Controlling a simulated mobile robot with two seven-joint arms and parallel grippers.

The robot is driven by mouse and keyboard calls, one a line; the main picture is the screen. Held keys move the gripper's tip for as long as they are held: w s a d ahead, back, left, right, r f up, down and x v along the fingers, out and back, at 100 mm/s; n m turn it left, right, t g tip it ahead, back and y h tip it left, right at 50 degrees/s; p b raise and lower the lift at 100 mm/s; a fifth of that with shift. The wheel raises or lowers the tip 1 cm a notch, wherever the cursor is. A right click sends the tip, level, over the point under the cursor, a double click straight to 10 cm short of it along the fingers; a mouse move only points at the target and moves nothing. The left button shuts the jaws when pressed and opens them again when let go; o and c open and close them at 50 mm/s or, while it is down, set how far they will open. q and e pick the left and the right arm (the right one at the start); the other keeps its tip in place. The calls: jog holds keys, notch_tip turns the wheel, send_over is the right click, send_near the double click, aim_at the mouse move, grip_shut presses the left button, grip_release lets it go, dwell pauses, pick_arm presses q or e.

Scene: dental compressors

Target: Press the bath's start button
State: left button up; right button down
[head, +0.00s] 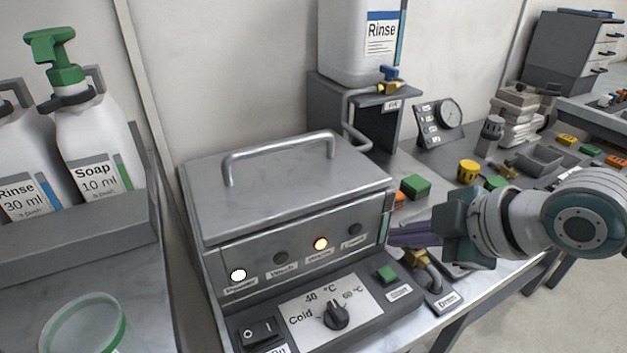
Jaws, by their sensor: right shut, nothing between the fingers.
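The bath (290,190) is a grey metal box with a closed lid and a bar handle. Its green start button (386,274) sits on the lower front panel, right of the temperature knob (336,315). The button's small label is hard to read. My right gripper (393,234) comes in from the right with its purple fingers shut and empty. The fingertips are close to the bath's right front corner, above and slightly right of the button in the picture. I cannot tell whether they touch the bath. My left gripper is out of view.
A brass drain valve (416,259) stands just below my right gripper. A rinse container (360,40) stands on a shelf behind.

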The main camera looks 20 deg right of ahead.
aim_at(394, 276)
notch_tip(394, 276, down, 4)
jog(key=b, duration=0.2)
jog(key=shift+f+b, duration=0.2)
jog(key=shift+b, duration=0.15)
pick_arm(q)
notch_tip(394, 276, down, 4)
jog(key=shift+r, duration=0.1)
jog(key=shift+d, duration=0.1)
pick_arm(e)
jog(key=shift+r, duration=0.1)
dwell(0.6)
dwell(0.5)
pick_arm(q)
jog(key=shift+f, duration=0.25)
pick_arm(e)
jog(key=shift+f, duration=0.45)
